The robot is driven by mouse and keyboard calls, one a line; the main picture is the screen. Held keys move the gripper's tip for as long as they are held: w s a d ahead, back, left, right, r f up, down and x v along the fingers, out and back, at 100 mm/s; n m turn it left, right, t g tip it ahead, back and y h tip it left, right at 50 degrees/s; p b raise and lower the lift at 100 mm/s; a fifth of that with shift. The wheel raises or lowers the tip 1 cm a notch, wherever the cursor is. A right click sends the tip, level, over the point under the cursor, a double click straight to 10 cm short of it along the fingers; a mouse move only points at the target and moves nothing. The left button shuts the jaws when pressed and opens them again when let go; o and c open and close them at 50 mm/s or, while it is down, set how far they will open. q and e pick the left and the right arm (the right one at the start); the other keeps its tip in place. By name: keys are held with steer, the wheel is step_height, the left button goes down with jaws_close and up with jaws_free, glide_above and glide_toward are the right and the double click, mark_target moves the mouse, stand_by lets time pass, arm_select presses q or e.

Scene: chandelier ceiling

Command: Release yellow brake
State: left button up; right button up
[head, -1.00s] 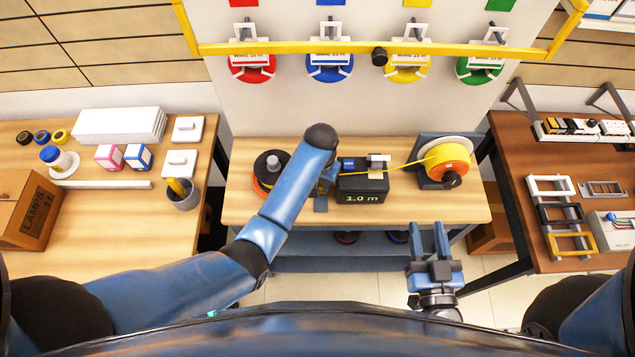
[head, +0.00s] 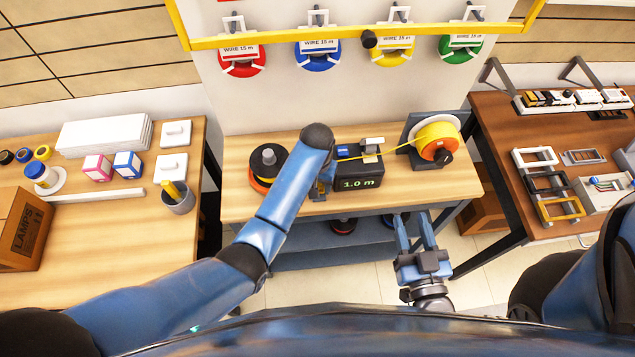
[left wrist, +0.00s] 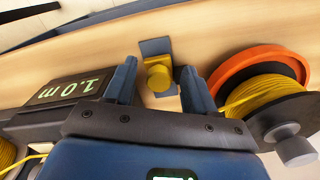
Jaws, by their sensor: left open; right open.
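In the left wrist view a round yellow knob (left wrist: 158,78) sits on a small blue-grey bracket (left wrist: 155,48) on the wooden bench. My left gripper (left wrist: 158,88) is open, its two blue fingers on either side of the knob with visible gaps. In the head view my left arm mostly hides that gripper and the knob. The black measuring box (head: 358,178) reads 1.0 m beside it, with yellow wire running to the yellow spool (head: 437,133) on its stand. My right gripper (head: 414,222) is open and empty in front of the bench.
An orange-rimmed take-up spool (left wrist: 268,85) with a grey knob is close to my left gripper's right finger. A yellow rail (head: 350,42) crosses ahead, before several hanging wire coils. Side tables hold a pencil cup (head: 178,198) and coloured frames (head: 558,208).

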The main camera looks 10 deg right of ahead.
arm_select(q)
steer(key=shift+r, duration=0.15)
steer(key=shift+w+r, duration=0.1)
steer(key=shift+r, duration=0.15)
step_height(320, 180, up, 10)
stand_by(0.4)
steer(key=shift+d, duration=0.1)
